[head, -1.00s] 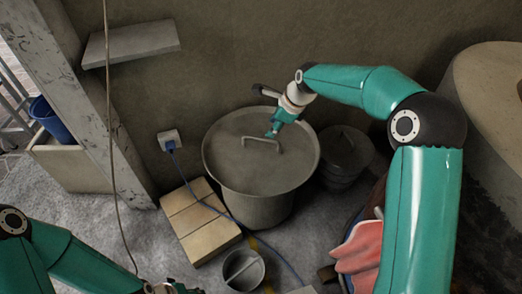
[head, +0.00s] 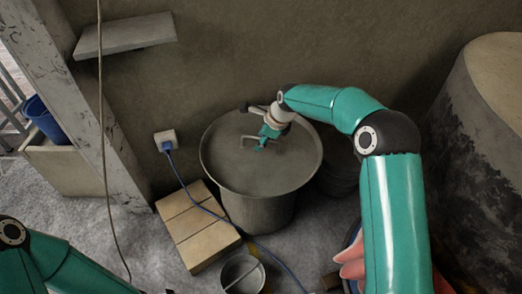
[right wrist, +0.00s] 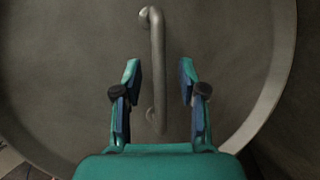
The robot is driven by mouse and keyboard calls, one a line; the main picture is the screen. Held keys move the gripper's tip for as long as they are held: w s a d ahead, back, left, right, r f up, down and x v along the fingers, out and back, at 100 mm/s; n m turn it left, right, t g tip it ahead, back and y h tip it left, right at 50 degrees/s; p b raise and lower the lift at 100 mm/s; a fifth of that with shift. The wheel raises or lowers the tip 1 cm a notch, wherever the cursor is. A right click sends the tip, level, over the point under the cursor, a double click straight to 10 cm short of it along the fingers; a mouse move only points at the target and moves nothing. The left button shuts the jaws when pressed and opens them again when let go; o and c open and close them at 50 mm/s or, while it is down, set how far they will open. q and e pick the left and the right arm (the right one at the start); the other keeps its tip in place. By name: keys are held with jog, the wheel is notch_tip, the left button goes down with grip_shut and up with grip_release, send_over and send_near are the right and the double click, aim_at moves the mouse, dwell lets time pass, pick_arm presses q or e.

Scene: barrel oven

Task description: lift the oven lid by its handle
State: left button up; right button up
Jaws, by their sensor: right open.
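The oven lid (head: 228,172) is a round grey disc on the barrel oven (head: 258,212), lying flat against its top. Its bar handle (head: 243,139) stands in the lid's middle, partly hidden by my right gripper (head: 261,144). In the right wrist view the handle (right wrist: 157,75) runs lengthwise between the two open fingers of the right gripper (right wrist: 159,68), with a gap on both sides. Lid surface (right wrist: 228,75) fills most of that view. I cannot tell how far the fingertips are above the handle. My left arm shows at the lower left; its gripper is out of frame.
Pale blocks (head: 199,228) and a blue cable (head: 215,212) lie left of the barrel. A metal pot (head: 242,272) stands in front. A dark bin (head: 338,178) is at the right, partly behind my arm. The wall rises close behind.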

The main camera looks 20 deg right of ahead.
grip_shut()
jog(key=shift+r, duration=0.15)
dwell(0.4)
